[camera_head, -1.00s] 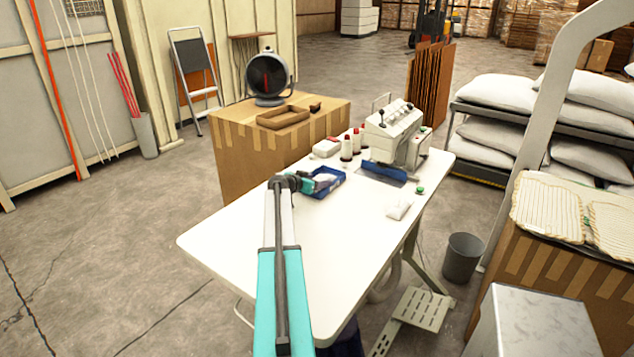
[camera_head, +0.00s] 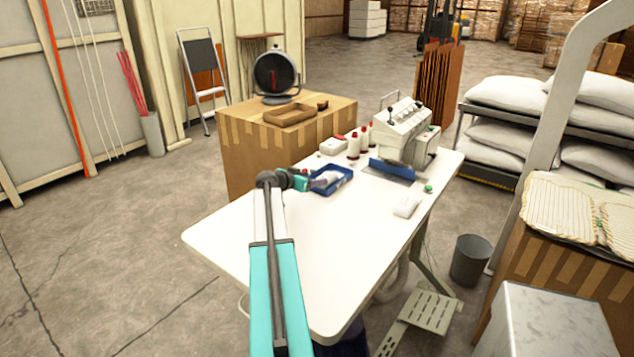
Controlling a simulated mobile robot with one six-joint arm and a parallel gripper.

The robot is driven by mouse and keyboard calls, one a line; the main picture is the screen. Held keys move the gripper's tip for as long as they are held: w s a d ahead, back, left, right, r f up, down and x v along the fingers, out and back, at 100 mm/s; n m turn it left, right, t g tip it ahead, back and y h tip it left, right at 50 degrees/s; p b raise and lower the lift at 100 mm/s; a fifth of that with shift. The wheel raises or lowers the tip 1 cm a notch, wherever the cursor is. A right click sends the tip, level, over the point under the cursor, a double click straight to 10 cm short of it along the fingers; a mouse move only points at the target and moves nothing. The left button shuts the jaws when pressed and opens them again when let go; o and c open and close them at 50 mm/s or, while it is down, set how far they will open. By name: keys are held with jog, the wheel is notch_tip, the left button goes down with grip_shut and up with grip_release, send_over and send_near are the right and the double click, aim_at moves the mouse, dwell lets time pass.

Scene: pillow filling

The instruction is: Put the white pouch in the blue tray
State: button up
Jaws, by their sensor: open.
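The blue tray (camera_head: 346,185) sits on the white table, left of the sewing machine. A whitish item (camera_head: 327,179) shows inside the tray; it is too small to tell whether it is a pouch. A white pouch (camera_head: 407,206) lies flat on the table, to the right of the tray and in front of the machine. My gripper (camera_head: 313,183) is open at the tray's left edge, close to the whitish item. Its fingers are small and partly hard to make out. I cannot tell whether they touch the tray or the item.
The sewing machine (camera_head: 404,135) stands at the table's back right, with red-topped thread cones (camera_head: 358,143) beside it. A small green-topped item (camera_head: 428,188) is near the right edge. A cardboard box (camera_head: 240,150) stands behind the table. The front of the tabletop (camera_head: 335,245) is clear.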

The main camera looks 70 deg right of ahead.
jog(key=shift+b+v, duration=0.35)
jog(key=shift+v, duration=1.4)
